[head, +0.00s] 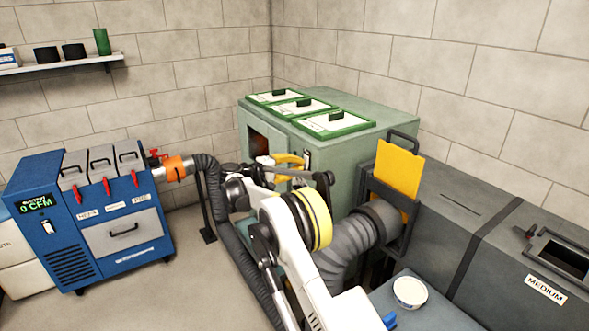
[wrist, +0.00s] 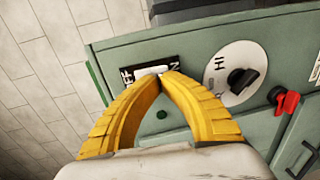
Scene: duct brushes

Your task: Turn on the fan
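In the wrist view a white switch (wrist: 153,71) sits on a black plate, with lettering partly hidden by my fingers, on the green cabinet's face (wrist: 195,45). My gripper (wrist: 157,76) has its yellow fingertips together at the switch's lower edge. I cannot tell whether they touch it. A black dial (wrist: 241,80) on a white disc marked "HI" is right of the switch. In the head view my gripper (head: 302,161) is at the front of the green cabinet (head: 340,160); the switch is not clear there. The display (head: 36,203) on the blue machine reads 0 CFM.
A red-handled knob (wrist: 287,99) is right of the dial. A grey hose (head: 345,250) and a yellow plate (head: 398,170) are right of my arm. The blue machine (head: 95,245) stands at left. A white bowl (head: 410,291) is on the front-right surface.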

